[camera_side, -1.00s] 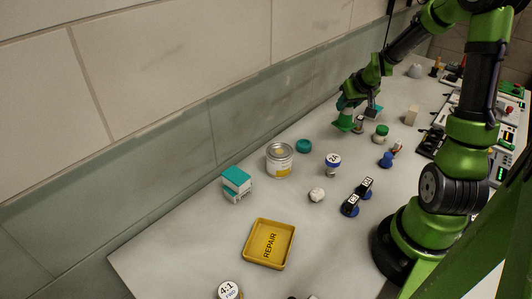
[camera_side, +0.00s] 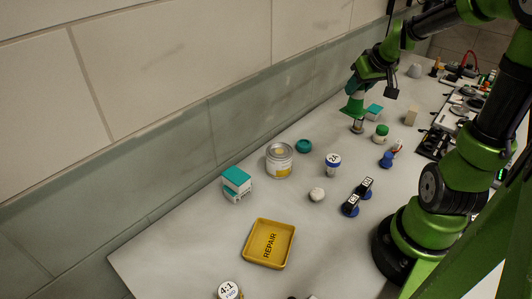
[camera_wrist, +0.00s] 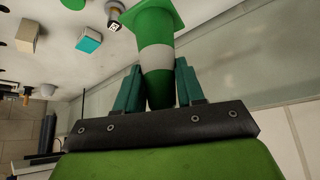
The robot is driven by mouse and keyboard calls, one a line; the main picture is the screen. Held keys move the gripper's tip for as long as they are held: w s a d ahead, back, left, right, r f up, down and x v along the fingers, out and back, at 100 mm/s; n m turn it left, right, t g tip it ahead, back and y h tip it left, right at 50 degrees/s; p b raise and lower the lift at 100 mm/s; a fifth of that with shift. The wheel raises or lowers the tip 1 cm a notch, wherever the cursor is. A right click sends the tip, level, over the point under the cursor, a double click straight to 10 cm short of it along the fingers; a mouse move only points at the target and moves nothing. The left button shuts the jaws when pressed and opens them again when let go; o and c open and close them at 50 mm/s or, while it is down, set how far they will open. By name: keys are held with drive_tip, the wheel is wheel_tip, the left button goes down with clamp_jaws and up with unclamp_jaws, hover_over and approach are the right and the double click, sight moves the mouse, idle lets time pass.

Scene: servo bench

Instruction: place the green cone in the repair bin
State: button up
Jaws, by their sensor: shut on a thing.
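The green cone (camera_side: 353,107) is held up above the far part of the bench in the side view. In the wrist view the cone (camera_wrist: 156,58), with a white band, sits between the two teal fingers. My gripper (camera_side: 355,91) is shut on its narrow end, and the wide base points away from the gripper. My gripper also shows in the wrist view (camera_wrist: 158,85). The yellow repair bin (camera_side: 255,238) lies empty at the front of the bench, far down and left from the cone. It is marked REPAIR.
A small canister (camera_side: 358,128) stands just below the cone, with a teal-topped box (camera_side: 374,112) beside it. A green-capped jar (camera_side: 381,132), large tin (camera_side: 279,160), teal disc (camera_side: 304,146), blue-based jar (camera_side: 332,165) and white lump (camera_side: 317,194) lie between cone and bin.

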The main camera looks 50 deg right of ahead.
drive_tip(key=w+a+f+n+g+y, duration=0.15)
drive_tip(key=a+n+y, duration=0.25)
drive_tip(key=a+n, duration=0.55)
drive_tip(key=w+a+n+y, duration=0.2)
drive_tip(key=a+n+y, duration=0.3)
drive_tip(key=a, duration=0.8)
drive_tip(key=s+a+r+n+g, duration=0.1)
drive_tip(key=s+a+n+g, duration=0.25)
drive_tip(key=a+n, duration=0.45)
drive_tip(key=s+a+r+n+g, duration=0.1)
drive_tip(key=s+a+n+g, duration=0.25)
drive_tip(key=a+n, duration=0.45)
drive_tip(key=shift+m, duration=0.95)
drive_tip(key=f, duration=0.4)
drive_tip(key=a+f, duration=0.1)
drive_tip(key=f, duration=0.4)
drive_tip(key=a+f, duration=0.1)
drive_tip(key=f, duration=0.3)
drive_tip(key=shift+s+f, duration=0.2)
drive_tip(key=shift+s, duration=0.2)
drive_tip(key=shift+f, duration=0.1)
drive_tip(key=o, duration=1)
drive_tip(key=shift+o, duration=0.2)
